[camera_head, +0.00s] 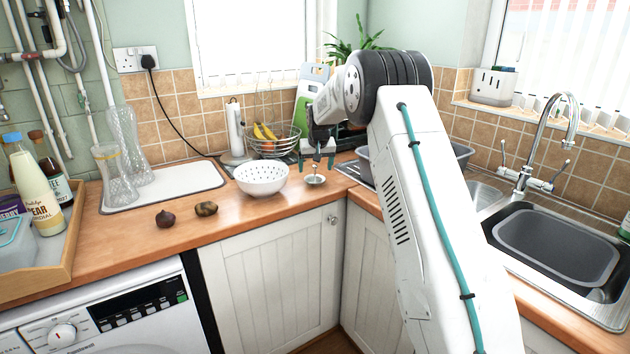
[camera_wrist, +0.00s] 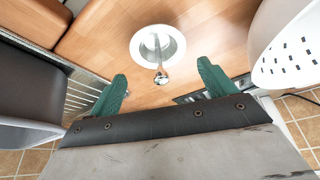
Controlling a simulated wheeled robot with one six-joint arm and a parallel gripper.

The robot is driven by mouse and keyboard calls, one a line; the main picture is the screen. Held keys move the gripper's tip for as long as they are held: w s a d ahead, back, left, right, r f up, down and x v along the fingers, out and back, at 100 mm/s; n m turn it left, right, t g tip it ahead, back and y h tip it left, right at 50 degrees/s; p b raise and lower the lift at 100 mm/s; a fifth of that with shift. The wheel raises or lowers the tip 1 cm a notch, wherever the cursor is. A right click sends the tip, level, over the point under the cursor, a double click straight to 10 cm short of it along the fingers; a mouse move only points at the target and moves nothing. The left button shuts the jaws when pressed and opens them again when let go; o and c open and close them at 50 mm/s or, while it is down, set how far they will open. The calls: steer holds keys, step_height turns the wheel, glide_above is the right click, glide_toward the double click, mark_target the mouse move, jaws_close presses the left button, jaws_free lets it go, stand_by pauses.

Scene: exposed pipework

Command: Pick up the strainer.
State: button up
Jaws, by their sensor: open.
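The strainer (camera_head: 315,180) is a small, round, pale piece with an upright stem, standing on the wooden worktop right of a white perforated bowl. In the wrist view the strainer (camera_wrist: 177,46) shows from above as a white ring with a shiny metal knob at its near side. My gripper (camera_head: 316,161) points down just above it, with its teal fingers apart and empty. In the wrist view my gripper (camera_wrist: 162,72) has one finger to each side, with the knob between them in the picture. I cannot tell the exact height gap.
The white perforated bowl (camera_head: 262,179) stands close to the left; its side also shows in the wrist view (camera_wrist: 290,50). A wire fruit basket (camera_head: 273,146) is behind, a grey dish rack (camera_head: 462,152) to the right. Two small brown items, including a fig-like one (camera_head: 165,219), lie at left.

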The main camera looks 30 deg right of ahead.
mark_target(315, 166)
steer(key=x, duration=0.3)
steer(key=shift+w+f, duration=0.15)
steer(key=shift+f, duration=0.15)
steer(key=c, duration=0.9)
steer(key=shift+r, duration=0.1)
steer(key=shift+r, duration=1.75)
steer(key=s+a+r, duration=0.1)
steer(key=s+a, duration=0.3)
steer(key=s, duration=1.1)
steer(key=shift+s+r, duration=0.2)
steer(key=shift+s, duration=0.1)
